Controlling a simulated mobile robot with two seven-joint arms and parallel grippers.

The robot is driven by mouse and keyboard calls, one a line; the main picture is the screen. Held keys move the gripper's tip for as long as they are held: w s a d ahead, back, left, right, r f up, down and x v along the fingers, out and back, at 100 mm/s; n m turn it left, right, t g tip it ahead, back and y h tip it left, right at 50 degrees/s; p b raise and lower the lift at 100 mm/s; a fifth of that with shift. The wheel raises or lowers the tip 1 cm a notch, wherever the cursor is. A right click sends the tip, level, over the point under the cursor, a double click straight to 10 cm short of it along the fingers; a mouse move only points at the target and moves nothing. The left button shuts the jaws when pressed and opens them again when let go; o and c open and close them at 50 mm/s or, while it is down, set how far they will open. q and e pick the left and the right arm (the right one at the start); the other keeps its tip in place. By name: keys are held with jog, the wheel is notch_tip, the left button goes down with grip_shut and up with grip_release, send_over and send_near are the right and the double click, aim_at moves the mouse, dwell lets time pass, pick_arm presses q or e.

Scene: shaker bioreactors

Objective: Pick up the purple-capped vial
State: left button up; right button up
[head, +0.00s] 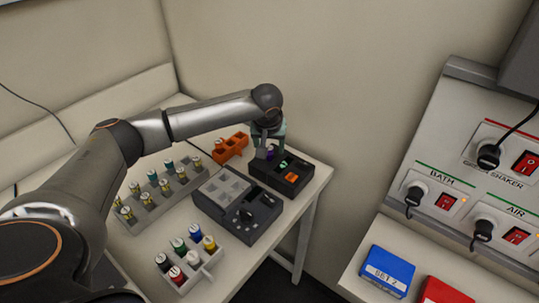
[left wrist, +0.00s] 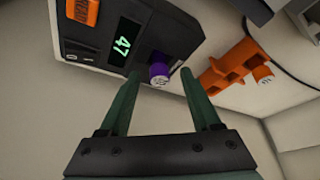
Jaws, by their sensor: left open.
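The purple-capped vial (head: 270,155) stands at the left part of a black device (head: 293,187) with a green display, at the far right of the table. In the left wrist view the purple-capped vial (left wrist: 160,68) shows beyond the fingertips, between their lines, with its lower part hidden. My left gripper (head: 268,143) is above and around the vial's place in the head view; the left wrist view shows its two green fingers (left wrist: 158,84) apart, with nothing clearly clasped. Whether a finger touches the vial cannot be told. My right gripper is not in view.
An orange holder (head: 231,147) stands just left of the black device. A grey-black device (head: 237,206), a long vial rack (head: 152,209) and a smaller rack (head: 203,262) fill the table nearer me. A wall panel with switches (head: 480,180) is at right.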

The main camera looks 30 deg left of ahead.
pick_arm(q)
jog(key=shift+w+a+f, duration=0.1)
jog(key=shift+w+f, duration=0.05)
jog(key=shift+f, duration=0.3)
grip_shut()
